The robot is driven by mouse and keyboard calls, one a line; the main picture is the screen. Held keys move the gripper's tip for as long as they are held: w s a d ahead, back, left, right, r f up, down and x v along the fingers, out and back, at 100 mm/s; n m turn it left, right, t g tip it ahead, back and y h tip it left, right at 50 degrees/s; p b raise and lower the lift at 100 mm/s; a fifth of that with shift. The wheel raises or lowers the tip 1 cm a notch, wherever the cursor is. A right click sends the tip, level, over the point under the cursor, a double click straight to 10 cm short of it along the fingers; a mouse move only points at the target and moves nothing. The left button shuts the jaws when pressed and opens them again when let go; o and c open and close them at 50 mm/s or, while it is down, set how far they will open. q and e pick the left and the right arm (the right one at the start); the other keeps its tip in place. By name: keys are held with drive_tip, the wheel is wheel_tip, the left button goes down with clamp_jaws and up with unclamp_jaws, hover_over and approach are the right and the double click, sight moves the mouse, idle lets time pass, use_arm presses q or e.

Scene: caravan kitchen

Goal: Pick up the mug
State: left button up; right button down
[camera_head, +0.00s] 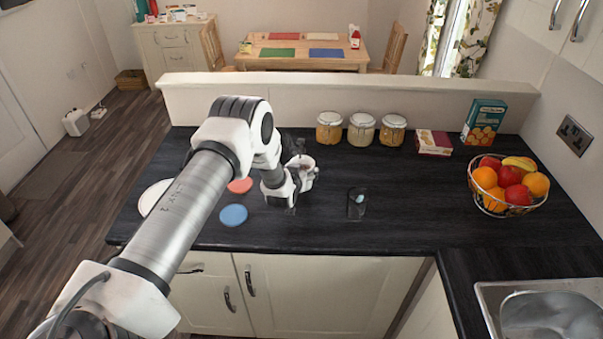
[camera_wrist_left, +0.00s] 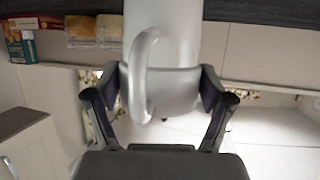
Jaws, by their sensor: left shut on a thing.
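The mug is a pale grey-white cup with a loop handle. In the head view the mug (camera_head: 308,169) is at the middle of the dark counter, partly hidden by my left gripper (camera_head: 293,178). In the left wrist view the mug (camera_wrist_left: 182,92) fills the centre, its handle facing the camera. The fingers of my left gripper (camera_wrist_left: 162,92) press on both sides of the mug, with the handle between them. I cannot tell whether the mug touches the counter. My right gripper is not in view.
A dark glass (camera_head: 356,204) stands to the right of the mug. Red (camera_head: 240,185) and blue (camera_head: 233,215) coasters lie to the left. Several jars (camera_head: 361,130) stand at the back, with a fruit basket (camera_head: 507,185) at the right. The counter between glass and basket is clear.

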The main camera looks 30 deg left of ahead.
use_arm(q)
drive_tip(key=s+d, duration=0.2)
drive_tip(key=s, duration=0.5)
drive_tip(key=s+d+r, duration=0.1)
drive_tip(key=s+d, duration=0.1)
drive_tip(key=s, duration=0.6)
drive_tip(key=shift+d, duration=0.25)
drive_tip(key=shift+r, duration=0.1)
idle(0.8)
